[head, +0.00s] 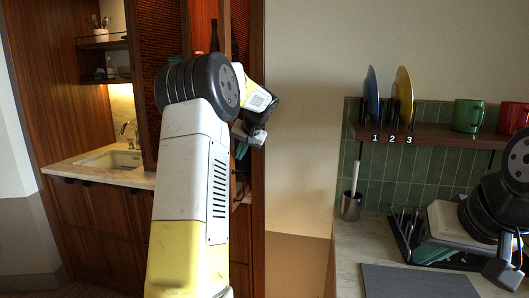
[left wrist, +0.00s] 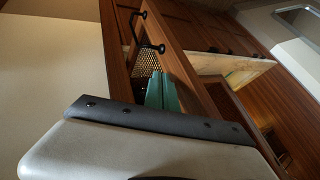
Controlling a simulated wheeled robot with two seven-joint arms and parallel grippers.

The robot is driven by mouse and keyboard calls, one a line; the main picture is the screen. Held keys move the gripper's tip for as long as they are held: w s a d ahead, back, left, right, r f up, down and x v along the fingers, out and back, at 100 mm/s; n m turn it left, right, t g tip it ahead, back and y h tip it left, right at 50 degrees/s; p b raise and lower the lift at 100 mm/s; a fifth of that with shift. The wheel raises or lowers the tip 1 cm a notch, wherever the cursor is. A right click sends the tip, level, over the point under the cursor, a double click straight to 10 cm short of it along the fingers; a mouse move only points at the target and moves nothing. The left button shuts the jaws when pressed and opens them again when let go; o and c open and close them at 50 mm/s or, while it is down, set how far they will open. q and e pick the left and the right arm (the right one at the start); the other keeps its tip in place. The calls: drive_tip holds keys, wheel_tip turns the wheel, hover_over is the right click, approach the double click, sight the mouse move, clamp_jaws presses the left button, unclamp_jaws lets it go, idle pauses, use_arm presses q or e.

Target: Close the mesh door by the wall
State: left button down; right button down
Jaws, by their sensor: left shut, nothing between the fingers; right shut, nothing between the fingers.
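The wooden cabinet's mesh door by the wall (head: 240,42) shows as a narrow dark strip in the head view, mostly hidden behind my left arm. In the left wrist view its mesh panel (left wrist: 146,62) and black bar handle (left wrist: 150,37) are close. My left gripper (head: 241,150) is at the cabinet front, shut and empty. Its green fingers (left wrist: 162,93) lie by the mesh and the door's wooden frame, below the handle; I cannot tell whether they touch. My right gripper (head: 433,252) is shut and empty, low over the right counter.
Another mesh door (head: 160,50) stands left of my arm. A sink (head: 112,160) is in the left counter. At right, a shelf (head: 435,133) holds plates and mugs, above a utensil holder (head: 351,206), a dish rack (head: 400,232) and a grey mat (head: 415,283). The pale wall (head: 305,110) between is clear.

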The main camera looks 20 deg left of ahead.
use_arm(q)
drive_tip(key=shift+a, duration=0.3)
drive_tip(key=shift+a, duration=0.1)
